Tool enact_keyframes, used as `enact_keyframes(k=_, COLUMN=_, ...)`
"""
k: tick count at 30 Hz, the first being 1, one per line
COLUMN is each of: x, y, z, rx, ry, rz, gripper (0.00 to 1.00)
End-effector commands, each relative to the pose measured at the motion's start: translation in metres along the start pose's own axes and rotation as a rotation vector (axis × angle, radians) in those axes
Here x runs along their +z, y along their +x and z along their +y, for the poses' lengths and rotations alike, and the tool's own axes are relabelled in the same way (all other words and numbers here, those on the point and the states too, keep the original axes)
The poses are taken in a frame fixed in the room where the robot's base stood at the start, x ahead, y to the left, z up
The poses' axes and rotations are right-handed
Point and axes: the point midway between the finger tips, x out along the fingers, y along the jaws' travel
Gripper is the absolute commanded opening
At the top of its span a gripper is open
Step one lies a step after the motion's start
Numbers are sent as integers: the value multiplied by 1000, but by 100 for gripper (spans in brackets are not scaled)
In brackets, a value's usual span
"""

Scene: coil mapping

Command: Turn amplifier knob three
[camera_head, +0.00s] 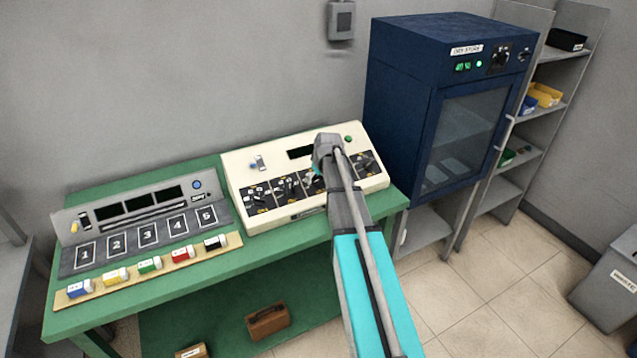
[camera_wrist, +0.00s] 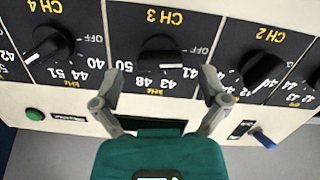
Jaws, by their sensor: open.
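The cream amplifier (camera_head: 240,165) sits on the green bench, with a row of black knob panels on its sloped face. In the wrist view, which is upside down, the black CH 3 knob (camera_wrist: 161,54) is at top centre, with OFF and several numbers around it. Its pale pointer mark is toward the lower numbers in the picture. My gripper (camera_wrist: 157,88) is open, one finger to each side just below the knob in the picture; I cannot tell whether either touches it. In the head view my arm hides part of the panel and the fingertips.
Neighbouring knobs CH 4 (camera_wrist: 47,45) and CH 2 (camera_wrist: 262,68) flank it closely. A green button (camera_wrist: 35,114) and a blue-tipped toggle (camera_wrist: 262,138) are on the amplifier. Left is a grey numbered unit (camera_head: 140,210) with coloured blocks. A blue oven (camera_head: 405,90) stands right.

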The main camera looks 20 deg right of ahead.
Motion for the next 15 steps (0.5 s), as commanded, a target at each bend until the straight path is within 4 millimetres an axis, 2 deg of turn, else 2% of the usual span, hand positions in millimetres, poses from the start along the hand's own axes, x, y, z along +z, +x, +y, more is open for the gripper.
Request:
enact_keyframes(k=4, x=0, y=7, z=0, rx=0, ry=0, rz=0, gripper=94)
enact_keyframes(k=15, x=0, y=8, z=0, rx=0, ry=0, rz=0, gripper=94)
